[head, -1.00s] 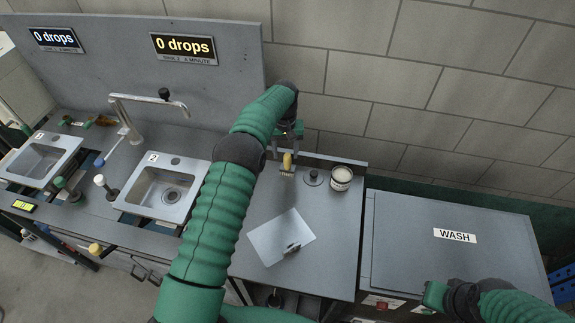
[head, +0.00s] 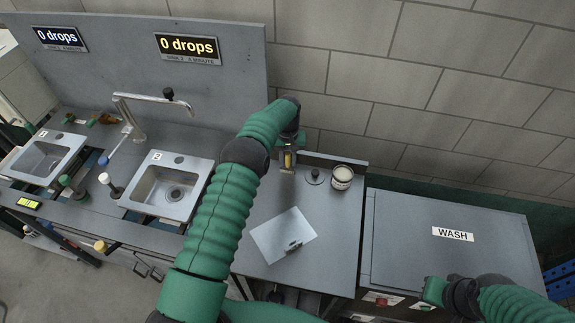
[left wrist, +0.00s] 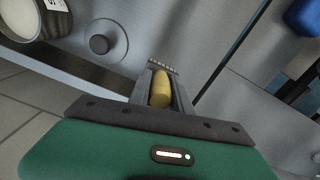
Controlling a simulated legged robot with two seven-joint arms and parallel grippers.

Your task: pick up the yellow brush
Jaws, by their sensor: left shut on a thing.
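The yellow brush (head: 288,160) is near the back of the grey worktop, right of the sinks. Its yellow handle also shows in the left wrist view (left wrist: 161,90), with a row of pale bristles beyond it. My left gripper (head: 288,156) is around the handle from above and shut on it. In the left wrist view a finger (left wrist: 161,84) lies on each side of the handle. Whether the bristles touch the worktop I cannot tell. My right gripper (head: 432,293) is at the lower right, in front of the washer, apart from the brush; its jaws are not clear.
A pale tin (head: 342,177) and a dark round knob (head: 314,177) stand just right of the brush. A white sheet with a dark clip (head: 283,236) lies in front. Sink 2 (head: 166,192) is left. The WASH box (head: 450,240) is right, and a block wall is behind.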

